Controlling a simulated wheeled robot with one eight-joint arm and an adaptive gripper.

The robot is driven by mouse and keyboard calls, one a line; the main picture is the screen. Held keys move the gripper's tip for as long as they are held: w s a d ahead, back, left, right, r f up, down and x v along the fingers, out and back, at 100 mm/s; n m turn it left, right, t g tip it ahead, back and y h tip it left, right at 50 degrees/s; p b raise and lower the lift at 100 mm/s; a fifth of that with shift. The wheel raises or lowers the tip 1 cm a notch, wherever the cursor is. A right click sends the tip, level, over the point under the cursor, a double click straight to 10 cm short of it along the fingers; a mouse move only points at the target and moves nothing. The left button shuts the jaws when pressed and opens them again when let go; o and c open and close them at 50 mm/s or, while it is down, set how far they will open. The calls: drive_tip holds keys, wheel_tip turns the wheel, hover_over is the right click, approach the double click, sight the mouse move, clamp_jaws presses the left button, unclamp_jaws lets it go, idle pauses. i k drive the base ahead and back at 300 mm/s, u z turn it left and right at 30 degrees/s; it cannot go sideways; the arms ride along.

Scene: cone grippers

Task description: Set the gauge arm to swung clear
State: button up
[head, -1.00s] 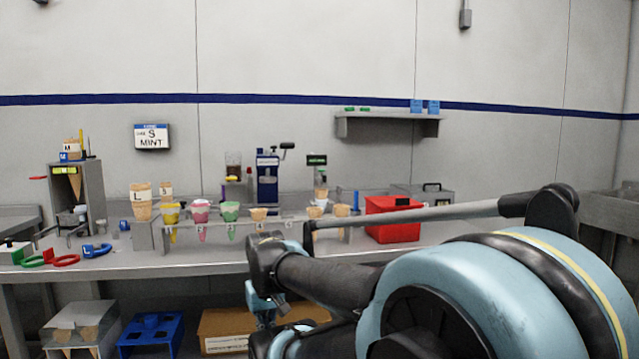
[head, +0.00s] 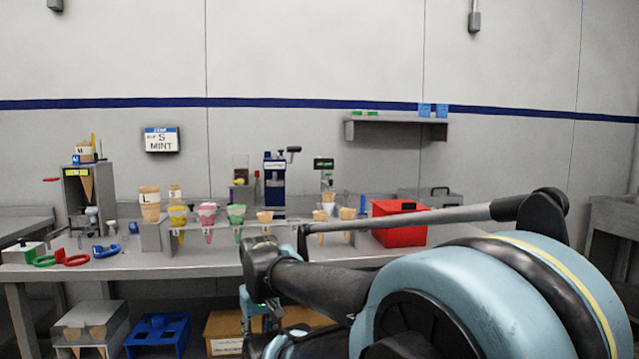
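A grey upright stand (head: 90,200) with a cone inside and a yellow label stands at the left end of the bench. A small red flat piece (head: 51,179) juts out at its left side. I cannot tell for sure which part is the gauge arm, or how it is set. My arm reaches in from the lower right, and its far end hangs low in front of the bench's front edge, well away from the stand. The fingers of my gripper cannot be made out behind the arm links.
The bench (head: 150,262) bears red and green rings (head: 62,258), a blue clamp-like piece (head: 106,250), a rack of coloured cones (head: 207,213), a blue press (head: 274,180) and a red box (head: 398,232). A blue crate (head: 158,335) and cardboard box (head: 222,330) lie below.

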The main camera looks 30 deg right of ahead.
sight(330, 186)
drive_tip(key=u, duration=0.35)
drive_tip(key=k, duration=1.25)
drive_tip(key=z, duration=0.95)
drive_tip(key=i, duration=1)
drive_tip(key=u, duration=0.05)
